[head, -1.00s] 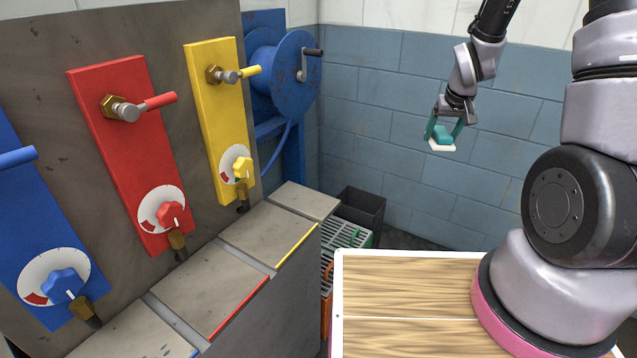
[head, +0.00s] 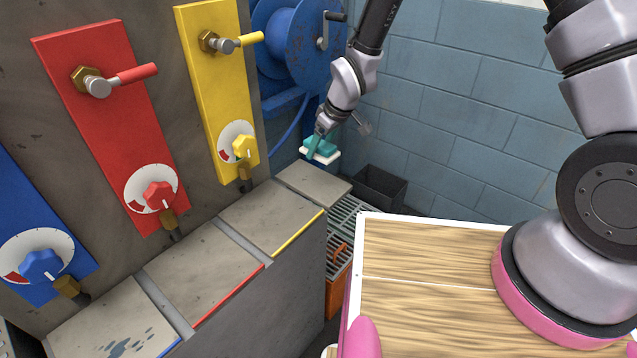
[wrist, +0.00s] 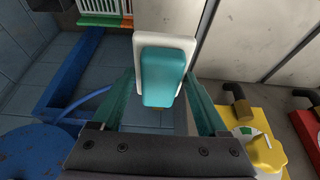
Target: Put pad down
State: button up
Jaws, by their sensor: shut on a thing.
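The pad (head: 321,151) has a teal grip block on a white base. My gripper (head: 317,143) is shut on it and holds it in the air, near the far end of the grey ledge (head: 314,183). In the wrist view the pad (wrist: 166,72) sits between the two teal fingers, with its white base farthest from the gripper. The gap between the pad and the ledge top is hard to judge.
Red (head: 110,120), yellow (head: 218,85) and blue (head: 40,235) valve panels stand behind the ledge. A blue hose reel (head: 300,45) is close behind my gripper. A dark bin (head: 379,189) is beyond the ledge. Dark wet marks (head: 130,343) show on the near slab.

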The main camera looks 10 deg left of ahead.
send_over(316, 183)
jog(key=f, duration=0.5)
jog(key=shift+s+d+f, duration=0.1)
jog(key=shift+d+f, duration=0.15)
jog(key=shift+d, duration=0.15)
jog(key=shift+f, duration=2.3)
jog(key=shift+f, duration=0.2)
jog(key=o, duration=1.1)
jog(key=shift+d+f, duration=0.1)
jog(key=shift+s, duration=0.1)
jog(key=shift+s+f, duration=0.1)
